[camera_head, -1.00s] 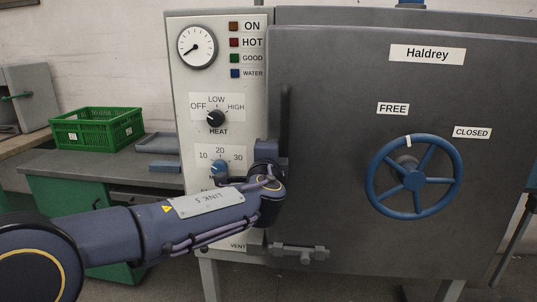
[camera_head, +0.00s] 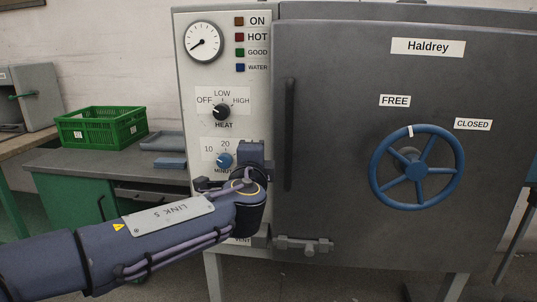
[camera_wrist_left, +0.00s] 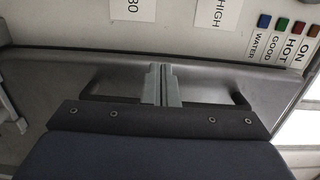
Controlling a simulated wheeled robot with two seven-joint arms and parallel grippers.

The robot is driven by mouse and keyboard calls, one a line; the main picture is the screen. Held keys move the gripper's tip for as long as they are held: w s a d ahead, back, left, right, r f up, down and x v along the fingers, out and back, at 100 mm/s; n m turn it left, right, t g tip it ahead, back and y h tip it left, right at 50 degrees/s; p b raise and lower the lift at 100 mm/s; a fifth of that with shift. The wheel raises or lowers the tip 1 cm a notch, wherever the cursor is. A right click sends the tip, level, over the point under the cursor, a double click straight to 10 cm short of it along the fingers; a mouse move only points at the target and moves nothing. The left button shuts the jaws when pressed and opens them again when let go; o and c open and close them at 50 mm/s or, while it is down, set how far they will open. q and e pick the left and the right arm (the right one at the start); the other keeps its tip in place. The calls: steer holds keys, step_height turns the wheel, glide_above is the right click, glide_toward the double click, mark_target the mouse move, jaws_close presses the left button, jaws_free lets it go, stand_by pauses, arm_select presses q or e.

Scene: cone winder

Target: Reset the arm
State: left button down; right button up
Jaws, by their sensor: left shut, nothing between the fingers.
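My left arm (camera_head: 165,220) reaches in from the lower left in the head view. Its wrist end is in front of the lower part of the white control panel (camera_head: 185,60), below and right of the blue minutes knob (camera_head: 224,160). My left gripper (camera_wrist_left: 161,72) is shut and empty in the left wrist view, its two grey fingers together at the middle. In the head view its fingertips cannot be made out. My wrist covers the lower panel and the right side of the minutes scale. The right gripper is not in view.
A grey door (camera_head: 340,100) with a vertical handle (camera_head: 290,135) and blue handwheel (camera_head: 416,168) stands just right of my wrist. The black heat knob (camera_head: 221,112) is above. A green crate (camera_head: 101,128) and blue-grey tray (camera_head: 162,140) sit on the left bench (camera_head: 80,162).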

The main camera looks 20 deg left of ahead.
arm_select(q)
steer(key=s+a+f+n+g, duration=0.4)
steer(key=s+a+f+n, duration=0.1)
steer(key=s+f, duration=0.35)
steer(key=s+a+f+n+g, duration=0.45)
steer(key=s+f, duration=0.35)
steer(key=s, duration=0.2)
steer(key=s+d+f+n+g+h, duration=0.3)
steer(key=s+d+f+n+h, duration=0.45)
steer(key=s+d+f, duration=0.4)
step_height(320, 180, up, 18)
steer(key=s+p, duration=0.2)
steer(key=p, duration=1.4)
steer(key=shift+s+d+h, duration=0.2)
steer(key=shift+s+h, duration=0.15)
steer(key=shift+h, duration=0.1)
